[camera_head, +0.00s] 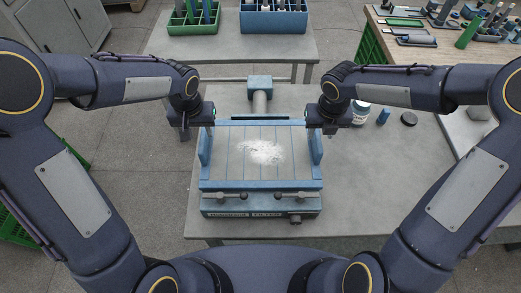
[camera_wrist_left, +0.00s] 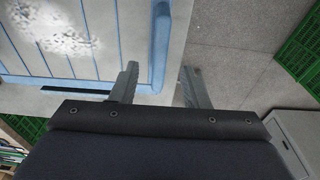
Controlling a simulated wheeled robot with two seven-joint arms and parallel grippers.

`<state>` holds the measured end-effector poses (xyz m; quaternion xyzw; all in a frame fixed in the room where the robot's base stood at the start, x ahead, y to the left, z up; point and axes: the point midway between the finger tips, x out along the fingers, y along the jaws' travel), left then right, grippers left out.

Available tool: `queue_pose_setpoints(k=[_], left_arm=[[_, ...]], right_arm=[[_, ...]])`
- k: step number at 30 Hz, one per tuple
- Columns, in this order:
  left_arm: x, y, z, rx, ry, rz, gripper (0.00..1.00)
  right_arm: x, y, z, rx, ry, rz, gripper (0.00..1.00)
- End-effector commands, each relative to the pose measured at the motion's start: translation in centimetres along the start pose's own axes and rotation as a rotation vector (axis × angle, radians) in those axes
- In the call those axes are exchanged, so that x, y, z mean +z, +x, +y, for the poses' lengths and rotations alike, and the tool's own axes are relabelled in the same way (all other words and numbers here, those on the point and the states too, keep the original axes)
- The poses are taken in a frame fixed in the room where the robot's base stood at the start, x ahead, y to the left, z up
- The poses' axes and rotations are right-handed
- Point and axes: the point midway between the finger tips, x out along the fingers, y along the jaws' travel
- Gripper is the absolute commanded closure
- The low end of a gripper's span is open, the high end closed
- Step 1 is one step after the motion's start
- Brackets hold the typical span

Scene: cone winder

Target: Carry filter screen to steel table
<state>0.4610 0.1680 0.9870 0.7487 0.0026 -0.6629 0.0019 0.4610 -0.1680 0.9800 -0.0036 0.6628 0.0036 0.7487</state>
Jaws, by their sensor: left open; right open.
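The filter screen (camera_head: 235,165) is a grey slatted panel in a blue frame with white dust in its middle. It lies on a blue-grey machine base (camera_head: 260,208) on a grey table (camera_head: 360,200). In the left wrist view, the screen (camera_wrist_left: 100,60) fills the upper left. My left gripper (camera_head: 208,126) is open at its far left corner; in the left wrist view, the blue side rail lies between the spread fingers (camera_wrist_left: 160,75), and contact cannot be told. My right gripper (camera_head: 314,127) is open at the far right corner; its fingers are partly hidden.
Another grey table (camera_head: 215,48) at the back holds a green crate (camera_head: 193,20) and a blue crate (camera_head: 274,20). A jar (camera_head: 361,114), a blue block (camera_head: 383,116) and a dark disc (camera_head: 409,118) stand right of the screen. A cluttered workbench is at the upper right.

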Motion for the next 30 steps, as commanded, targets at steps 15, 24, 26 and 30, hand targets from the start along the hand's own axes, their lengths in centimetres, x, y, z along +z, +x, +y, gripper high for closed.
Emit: queue_pose_setpoints(k=[15,24,26,30], left_arm=[[0.1,6.1,0.0,-0.001,0.001,-0.004,0.58],[0.0,7.8,0.0,0.001,0.000,0.000,0.58],[0.0,7.8,0.0,0.001,0.000,0.000,0.58],[0.0,7.8,0.0,0.001,0.000,0.000,0.58]], right_arm=[[-0.1,6.1,0.0,0.000,0.003,0.004,0.58],[0.0,7.8,0.0,0.000,0.004,0.000,0.58],[0.0,7.8,0.0,0.000,0.004,0.000,0.58],[0.0,7.8,0.0,0.000,0.004,0.000,0.58]])
